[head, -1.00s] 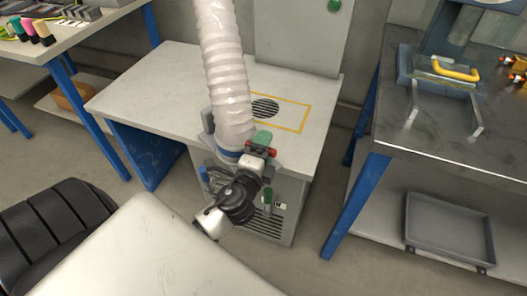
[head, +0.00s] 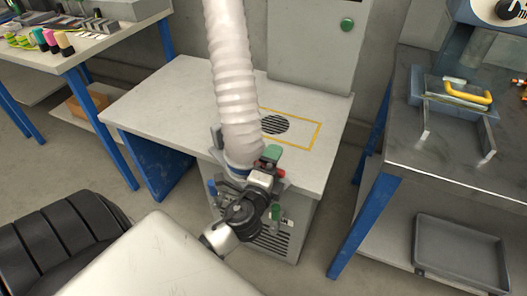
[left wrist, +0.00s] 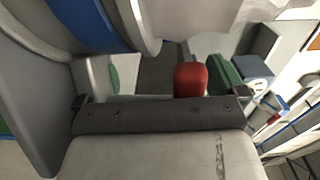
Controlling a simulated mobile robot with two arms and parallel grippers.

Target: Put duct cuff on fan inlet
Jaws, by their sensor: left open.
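The white ribbed duct hose (head: 233,85) hangs from above over the front edge of the pale bench. Its blue cuff band (head: 238,171) is at the lower end and also shows at the upper left of the left wrist view (left wrist: 88,22). My left gripper (head: 245,163) is at this end, with its fingers on either side of it. The jaws are open; I cannot tell whether they touch the cuff. A round dark grille (head: 275,124), possibly the fan inlet, lies in the bench top behind the hose. My right gripper is not in view.
A yellow outline (head: 317,129) surrounds the grille. A grey cabinet (head: 310,45) stands behind it. A dark workbench (head: 435,150) with a yellow-handled part (head: 465,92) is at right, above a grey tray (head: 460,255). A tool table (head: 70,60) is at left.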

